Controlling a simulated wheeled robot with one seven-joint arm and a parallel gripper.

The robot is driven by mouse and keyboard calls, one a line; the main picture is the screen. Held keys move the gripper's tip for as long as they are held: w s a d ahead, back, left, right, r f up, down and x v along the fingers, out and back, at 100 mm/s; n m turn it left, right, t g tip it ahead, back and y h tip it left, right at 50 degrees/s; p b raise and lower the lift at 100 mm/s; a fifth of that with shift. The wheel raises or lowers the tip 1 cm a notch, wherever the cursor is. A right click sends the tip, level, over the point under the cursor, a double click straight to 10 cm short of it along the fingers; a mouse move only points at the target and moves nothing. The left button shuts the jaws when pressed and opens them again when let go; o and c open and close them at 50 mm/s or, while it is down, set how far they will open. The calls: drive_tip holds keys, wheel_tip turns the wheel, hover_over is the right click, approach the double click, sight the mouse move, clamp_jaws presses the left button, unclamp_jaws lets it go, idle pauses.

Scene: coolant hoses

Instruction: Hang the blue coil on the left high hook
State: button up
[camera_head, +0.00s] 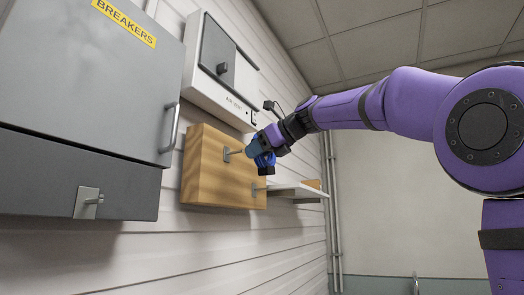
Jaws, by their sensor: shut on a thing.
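A wooden board (205,172) on the wall carries hooks. The left high hook (233,152) sticks out from its upper part, and a lower hook (257,188) sits near its lower right. My gripper (263,156) is in front of the board's right side, shut on the blue coil (257,147). The coil shows as a small blue patch close to the tip of the left high hook. The gripper hides part of the coil, and I cannot tell whether the hook passes through it or touches it.
A grey breaker cabinet (85,80) with a handle (170,128) juts out at the left. A white box with a grey door (217,55) hangs above the board. A white shelf (300,190) sticks out right of the board. Open room lies below it.

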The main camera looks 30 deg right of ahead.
sight(220, 167)
drive_tip(key=shift+w+a+f, duration=0.1)
drive_tip(key=shift+w+a, duration=0.8)
drive_tip(key=shift+w, duration=0.3)
drive_tip(key=shift+w+a+r, duration=0.1)
drive_tip(key=shift+w+a, duration=0.75)
drive_tip(key=shift+w, duration=0.4)
drive_tip(key=shift+w+a+f, duration=0.1)
drive_tip(key=shift+w+a, duration=0.8)
drive_tip(key=shift+w, duration=0.3)
drive_tip(key=shift+f, duration=0.8)
drive_tip(key=o, duration=1.2)
drive_tip(key=shift+a, duration=0.1)
drive_tip(key=shift+c, duration=0.2)
drive_tip(key=shift+c, duration=0.4)
